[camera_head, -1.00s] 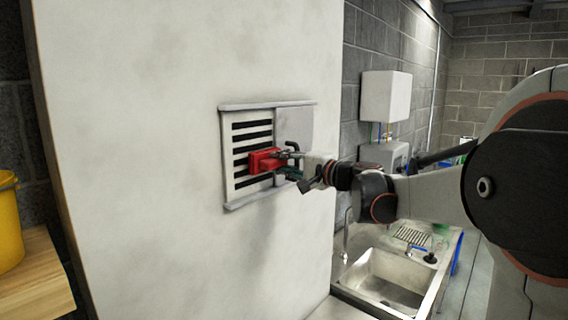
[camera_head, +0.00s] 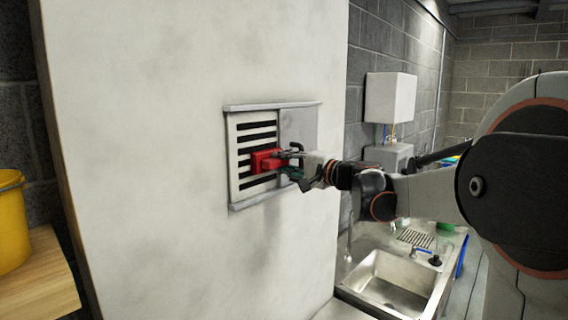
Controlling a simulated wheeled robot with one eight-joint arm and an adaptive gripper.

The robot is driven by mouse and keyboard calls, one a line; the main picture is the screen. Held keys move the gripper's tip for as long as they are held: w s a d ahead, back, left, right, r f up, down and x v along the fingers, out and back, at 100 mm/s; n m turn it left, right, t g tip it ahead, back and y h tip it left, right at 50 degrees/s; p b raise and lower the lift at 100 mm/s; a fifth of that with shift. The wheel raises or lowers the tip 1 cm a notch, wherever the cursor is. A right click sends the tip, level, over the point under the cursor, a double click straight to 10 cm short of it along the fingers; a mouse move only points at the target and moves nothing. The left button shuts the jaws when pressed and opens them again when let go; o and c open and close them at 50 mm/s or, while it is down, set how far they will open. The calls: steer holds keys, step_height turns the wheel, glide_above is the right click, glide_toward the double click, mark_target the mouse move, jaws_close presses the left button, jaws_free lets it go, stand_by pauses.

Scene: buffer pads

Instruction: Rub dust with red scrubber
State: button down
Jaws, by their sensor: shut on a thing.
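The red scrubber (camera_head: 265,161) is in front of the slatted vent (camera_head: 243,181) on the pale wall panel. It overlaps the middle slats in the picture; I cannot tell whether it touches them. My gripper (camera_head: 288,160) reaches in from the right and is shut on the scrubber's right end. The vent has dark horizontal slots on its left half and a plain grey plate on its right half. Faint grey smudges show on the panel (camera_head: 150,170); separate dust on the slats is too small to make out.
A metal sink (camera_head: 392,280) is at the lower right, below my arm. A white box (camera_head: 389,97) hangs on the brick wall behind. A yellow bucket (camera_head: 12,225) stands on a wooden surface (camera_head: 45,285) at the left. The panel around the vent is clear.

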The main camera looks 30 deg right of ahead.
steer(key=shift+s+a, duration=0.1)
steer(key=shift+s, duration=0.15)
steer(key=shift+w+r, duration=0.1)
steer(key=shift+r, duration=0.15)
steer(key=d, duration=0.1)
steer(key=w+d, duration=0.1)
steer(key=d, duration=0.1)
steer(key=shift+w+d+b, duration=0.1)
steer(key=shift+d+b, duration=0.1)
steer(key=shift+b, duration=0.1)
stand_by(1.1)
steer(key=shift+a, duration=0.1)
steer(key=shift+s+a, duration=0.4)
steer(key=shift+a, duration=0.4)
steer(key=shift+s+a, duration=0.4)
steer(key=shift+a, duration=0.35)
